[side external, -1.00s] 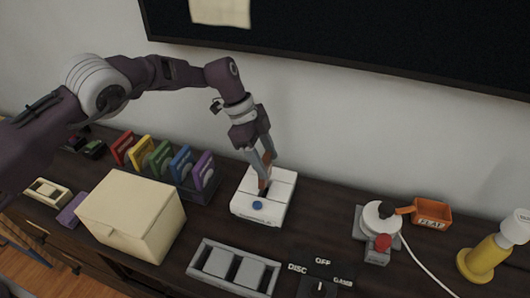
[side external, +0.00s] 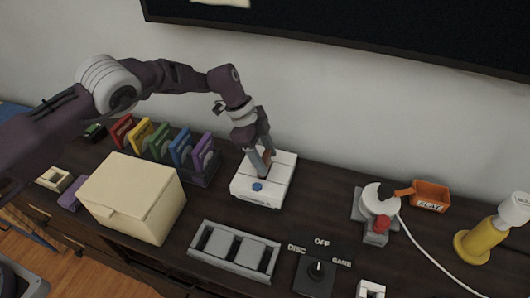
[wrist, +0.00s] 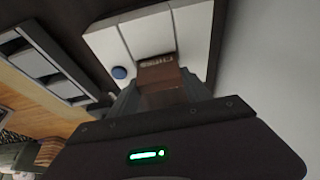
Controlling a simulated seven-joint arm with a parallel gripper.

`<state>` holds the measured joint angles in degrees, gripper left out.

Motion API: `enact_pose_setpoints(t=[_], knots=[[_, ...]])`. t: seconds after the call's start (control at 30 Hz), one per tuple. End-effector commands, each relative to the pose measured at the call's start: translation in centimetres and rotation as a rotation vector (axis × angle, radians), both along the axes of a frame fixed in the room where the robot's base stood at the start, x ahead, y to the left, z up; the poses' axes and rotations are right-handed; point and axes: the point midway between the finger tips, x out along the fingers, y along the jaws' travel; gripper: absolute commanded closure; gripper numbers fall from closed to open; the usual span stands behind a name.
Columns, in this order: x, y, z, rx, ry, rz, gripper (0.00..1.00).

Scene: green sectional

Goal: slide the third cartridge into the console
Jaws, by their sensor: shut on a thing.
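The white console (side external: 277,187) with a blue button (side external: 257,187) stands on the dark cabinet top. My gripper (side external: 263,167) points down over its middle, its fingers shut on a reddish-brown cartridge (side external: 268,158). The wrist view shows the cartridge (wrist: 160,77) between the fingers, with pale markings on its edge, at the console's centre (wrist: 148,36). Its lower end is hidden, so I cannot tell how deep it sits in the console. A rack to the left holds red (side external: 122,131), yellow (side external: 140,134), green (side external: 157,142), blue (side external: 181,149) and purple (side external: 203,155) cases.
A cream box (side external: 130,197) stands at front left. A grey slotted tray (side external: 234,250) and a dial switch (side external: 316,270) are in front. A white-topped joystick (side external: 380,199), orange bin (side external: 431,195) and yellow lamp-like object (side external: 478,243) are to the right. Bare surface lies right of the console.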

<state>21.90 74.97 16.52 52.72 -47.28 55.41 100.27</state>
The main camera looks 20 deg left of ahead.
Motion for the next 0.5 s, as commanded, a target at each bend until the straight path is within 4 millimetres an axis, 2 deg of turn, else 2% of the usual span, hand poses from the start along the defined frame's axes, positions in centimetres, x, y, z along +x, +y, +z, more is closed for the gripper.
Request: enact_pose_setpoints(t=[0.33,0.37,0.43,0.5], knots=[[0.00,0.02,-0.24,0.000,0.000,0.001,0.84],[0.00,0.02,-0.24,0.000,0.000,0.001,0.42],[0.00,0.02,-0.23,0.000,0.000,0.001,0.29],[0.00,0.02,-0.23,0.000,0.000,0.001,0.19]])
